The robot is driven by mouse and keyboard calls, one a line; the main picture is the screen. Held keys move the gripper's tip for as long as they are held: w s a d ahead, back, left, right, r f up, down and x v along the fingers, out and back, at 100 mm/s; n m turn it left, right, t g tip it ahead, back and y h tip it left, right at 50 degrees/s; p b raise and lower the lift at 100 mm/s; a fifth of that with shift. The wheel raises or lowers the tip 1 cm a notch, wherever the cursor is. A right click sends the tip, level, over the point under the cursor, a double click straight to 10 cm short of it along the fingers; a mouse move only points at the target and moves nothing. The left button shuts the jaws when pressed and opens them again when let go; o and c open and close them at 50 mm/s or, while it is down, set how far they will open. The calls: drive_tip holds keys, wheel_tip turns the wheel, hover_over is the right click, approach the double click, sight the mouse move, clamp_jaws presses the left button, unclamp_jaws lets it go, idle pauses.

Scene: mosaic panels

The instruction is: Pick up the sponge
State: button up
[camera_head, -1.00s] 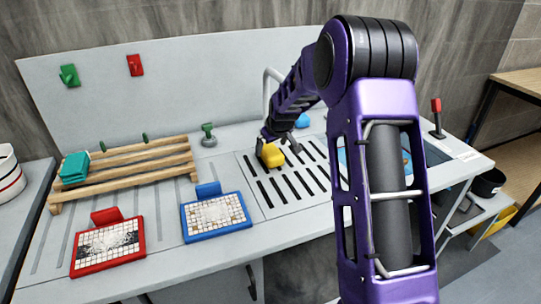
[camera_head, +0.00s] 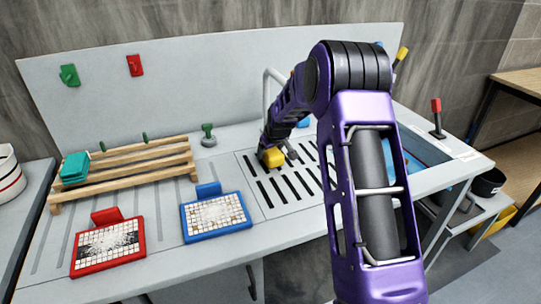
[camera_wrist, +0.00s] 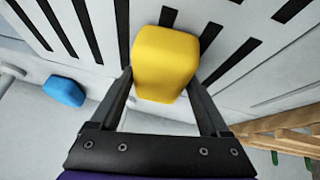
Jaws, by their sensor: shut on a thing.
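The yellow sponge (camera_head: 273,159) is at the slotted drain area of the counter, partly hidden by my gripper (camera_head: 266,148) in the head view. In the wrist view the sponge (camera_wrist: 166,62) sits between the two dark fingers of my gripper (camera_wrist: 165,85), which are shut on it. The slotted surface (camera_wrist: 228,67) shows behind the sponge. I cannot tell whether the sponge touches the surface or is just above it.
A blue lump (camera_wrist: 64,90) lies to one side in the wrist view. Red (camera_head: 109,245) and blue (camera_head: 215,216) framed mosaic panels lie at the front. A wooden rack (camera_head: 140,165) with teal blocks (camera_head: 75,168) stands left. A sink basin (camera_head: 425,150) is right.

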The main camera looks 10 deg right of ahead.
drive_tip(key=shift+c, duration=0.4)
drive_tip(key=shift+r, duration=0.15)
wheel_tip(320, 180, up, 4)
drive_tip(key=shift+f, duration=0.15)
drive_tip(key=s, duration=0.6)
drive_tip(key=s+d, duration=0.1)
drive_tip(key=s, duration=0.5)
drive_tip(key=s+b, duration=0.1)
drive_tip(key=s, duration=0.5)
drive_tip(key=shift+d+f, duration=0.2)
drive_tip(key=shift+d, duration=0.2)
drive_tip(key=o, duration=0.7)
drive_tip(key=c, duration=0.6)
drive_tip(key=shift+w, duration=0.1)
